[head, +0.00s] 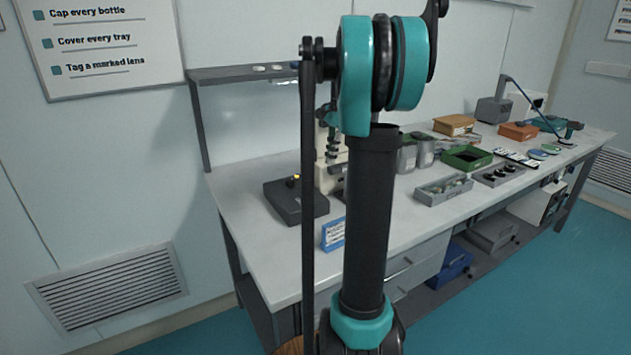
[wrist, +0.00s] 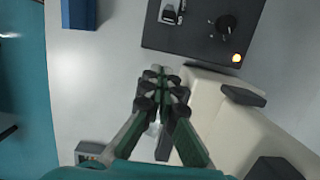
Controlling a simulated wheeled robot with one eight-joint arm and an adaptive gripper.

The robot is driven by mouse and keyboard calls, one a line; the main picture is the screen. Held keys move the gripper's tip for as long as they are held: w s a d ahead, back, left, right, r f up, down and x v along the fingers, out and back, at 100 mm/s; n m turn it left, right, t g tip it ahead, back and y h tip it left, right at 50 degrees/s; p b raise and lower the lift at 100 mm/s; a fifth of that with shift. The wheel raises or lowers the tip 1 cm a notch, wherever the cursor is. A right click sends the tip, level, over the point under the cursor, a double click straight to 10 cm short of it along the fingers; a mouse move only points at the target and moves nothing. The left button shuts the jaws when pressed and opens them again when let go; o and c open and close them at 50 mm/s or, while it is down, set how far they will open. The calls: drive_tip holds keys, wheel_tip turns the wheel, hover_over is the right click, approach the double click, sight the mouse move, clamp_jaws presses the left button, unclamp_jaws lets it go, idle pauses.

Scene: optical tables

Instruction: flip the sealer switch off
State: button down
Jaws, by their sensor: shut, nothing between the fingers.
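A dark grey control box (wrist: 200,38) lies at the upper right of the wrist view, with a small toggle-like switch (wrist: 172,12), a black knob (wrist: 226,24) and a glowing amber lamp (wrist: 237,58). The switch's exact setting is too small to tell. The box also shows in the head view (head: 283,199), left of my arm. A cream machine body (wrist: 225,115) adjoins it. My gripper is not clear in the head view.
The white bench (head: 255,250) runs along the wall. Grey trays (head: 443,191), a green bin (head: 466,158) and other items fill the right side. A shelf (head: 240,72) overhangs the back. My arm hides part of the bench.

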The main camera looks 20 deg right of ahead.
sight(308, 190)
drive_tip(key=shift+f, duration=0.15)
drive_tip(key=f, duration=0.3)
drive_tip(key=a+f, duration=0.1)
drive_tip(key=f, duration=0.2)
drive_tip(key=a+f, duration=0.1)
drive_tip(key=f, duration=0.2)
drive_tip(key=shift+s+f, duration=0.2)
drive_tip(key=shift+f, duration=0.05)
drive_tip(key=shift+s+a+r, duration=0.15)
drive_tip(key=shift+a+r, duration=0.15)
drive_tip(key=shift+a, duration=0.2)
drive_tip(key=shift+s+a+r, duration=0.1)
drive_tip(key=shift+a+r, duration=0.2)
drive_tip(key=shift+a, duration=0.2)
drive_tip(key=shift+s+a+r, duration=0.1)
drive_tip(key=shift+a+r, duration=0.3)
drive_tip(key=shift+a, duration=0.25)
drive_tip(key=shift+a+r, duration=0.1)
